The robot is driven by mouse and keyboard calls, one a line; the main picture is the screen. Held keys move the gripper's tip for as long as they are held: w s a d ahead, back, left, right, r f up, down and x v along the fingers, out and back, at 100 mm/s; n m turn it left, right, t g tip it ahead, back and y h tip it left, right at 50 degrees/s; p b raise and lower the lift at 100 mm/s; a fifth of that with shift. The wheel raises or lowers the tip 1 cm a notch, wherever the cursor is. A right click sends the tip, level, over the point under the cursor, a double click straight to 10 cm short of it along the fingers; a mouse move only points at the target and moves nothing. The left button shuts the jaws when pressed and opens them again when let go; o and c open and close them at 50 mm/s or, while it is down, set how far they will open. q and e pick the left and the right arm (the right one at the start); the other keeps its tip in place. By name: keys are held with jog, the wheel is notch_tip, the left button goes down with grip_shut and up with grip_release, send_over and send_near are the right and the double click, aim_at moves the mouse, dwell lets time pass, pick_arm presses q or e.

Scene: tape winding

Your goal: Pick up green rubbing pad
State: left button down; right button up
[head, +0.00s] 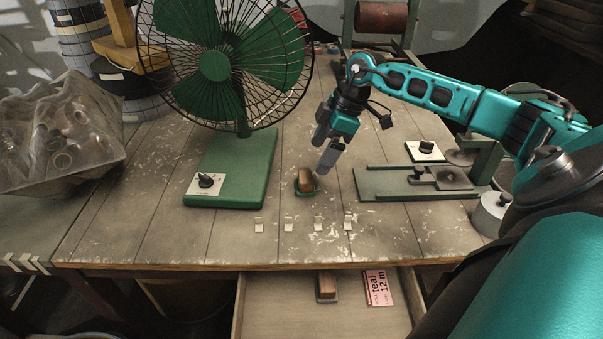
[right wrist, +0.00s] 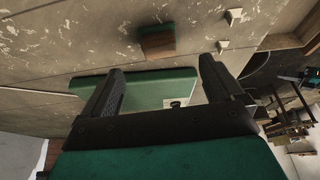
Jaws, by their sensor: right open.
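The green rubbing pad (head: 305,183) is a brown wooden block on a green base. It lies on the table between the green fan and the green-based fixture. My right gripper (head: 326,157) hangs above the table, close to the pad and slightly to its right, and is open and empty. In the right wrist view the pad (right wrist: 157,42) shows beyond the spread fingertips (right wrist: 161,70), apart from them. My left gripper is not in view.
A green fan (head: 232,170) stands left of the pad. A green fixture (head: 385,183) is at right. Several small pale tabs (head: 289,227) lie in front. The open drawer (head: 285,310) holds another brown block (head: 326,284) and a pink card (head: 378,288). A cluttered clear bag (head: 60,130) sits left.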

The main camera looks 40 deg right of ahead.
aim_at(306, 176)
jog(key=b+x, duration=0.1)
jog(key=x, duration=0.8)
jog(key=shift+w+a, duration=0.15)
jog(key=shift+w, duration=0.05)
jog(key=shift+c, duration=0.3)
jog(key=c, duration=1.1)
